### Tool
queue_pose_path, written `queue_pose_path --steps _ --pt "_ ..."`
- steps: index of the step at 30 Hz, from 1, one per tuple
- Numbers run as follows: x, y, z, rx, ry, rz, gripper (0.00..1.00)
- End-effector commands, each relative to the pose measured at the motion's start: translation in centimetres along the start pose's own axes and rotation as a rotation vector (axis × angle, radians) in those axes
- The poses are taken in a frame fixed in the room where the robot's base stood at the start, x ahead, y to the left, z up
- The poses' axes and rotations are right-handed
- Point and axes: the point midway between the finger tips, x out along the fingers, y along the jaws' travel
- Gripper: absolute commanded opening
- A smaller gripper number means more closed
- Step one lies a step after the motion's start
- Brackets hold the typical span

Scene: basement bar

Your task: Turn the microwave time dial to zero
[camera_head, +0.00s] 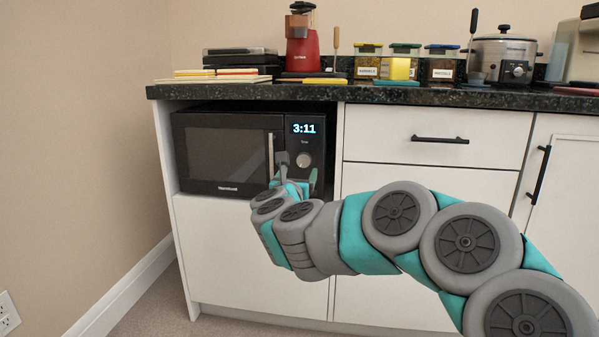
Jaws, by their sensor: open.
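The black microwave (222,150) sits in an open niche of the white cabinet, under the counter. Its door is shut, with a vertical silver handle on the right side. The display (303,128) reads 3:11. Below it, under a small label that looks like "Time", is the round silver time dial (304,160). My gripper (298,165) is in front of the control panel, just below and around the dial in the picture. Its fingers are open, one to the left and one to the right of the dial. I cannot tell whether they touch it.
The dark stone counter (400,95) above holds a red coffee grinder (303,50), jars, stacked boards and a slow cooker (502,58). A drawer handle (440,140) and a door handle (538,175) stick out at right. The floor at lower left is clear.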

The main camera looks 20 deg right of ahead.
Motion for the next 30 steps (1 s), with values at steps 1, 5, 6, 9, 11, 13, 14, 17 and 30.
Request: queue_pose_path --steps 1,5,6,9,11,13,14,17,30 --pt "0.3 0.0 0.0 -0.002 0.000 -0.001 0.80" --pt "1.4 0.1 -0.2 -0.006 0.003 0.003 0.80" --pt "1.9 0.1 -0.2 -0.006 0.003 0.002 0.80" --pt "3.2 0.0 0.0 -0.005 -0.001 0.000 0.80" --pt "4.1 0.0 0.0 -0.006 0.000 0.002 0.80" --pt "5.1 0.1 -0.1 -0.008 0.001 0.003 0.80" --pt "5.5 0.1 -0.1 -0.008 0.000 0.002 0.80" --pt "6.6 0.1 0.0 -0.006 0.000 0.004 0.80" --pt "7.4 0.2 0.1 -0.005 0.000 0.006 0.75"
